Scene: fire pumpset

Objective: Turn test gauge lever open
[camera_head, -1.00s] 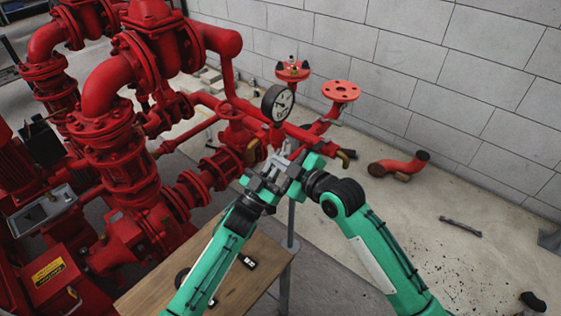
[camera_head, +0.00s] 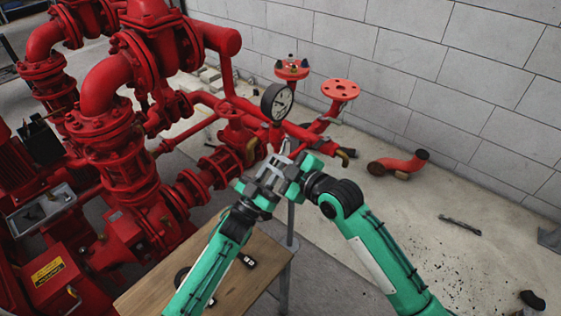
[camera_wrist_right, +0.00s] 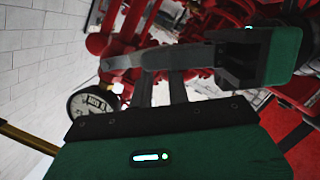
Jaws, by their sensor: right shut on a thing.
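The round white-faced test gauge (camera_head: 277,102) stands on the red pipe in the head view. It also shows at the left of the right wrist view (camera_wrist_right: 92,103). My right gripper (camera_head: 284,156) is just below the gauge, shut on what appears to be the test gauge lever. The lever itself is hidden by the fingers, and the fingertips are partly covered in the wrist view. My left gripper (camera_head: 270,158) is close beside the right one, and the two overlap. Its grey finger (camera_wrist_right: 160,58) crosses in front of the right fingers. Its opening is unclear.
Red pump pipework (camera_head: 115,150) fills the left side. A red flange (camera_head: 341,90) stands right of the gauge. A wooden table (camera_head: 215,283) is below my arms. The floor at right is mostly clear, with a loose red elbow pipe (camera_head: 400,166) by the wall.

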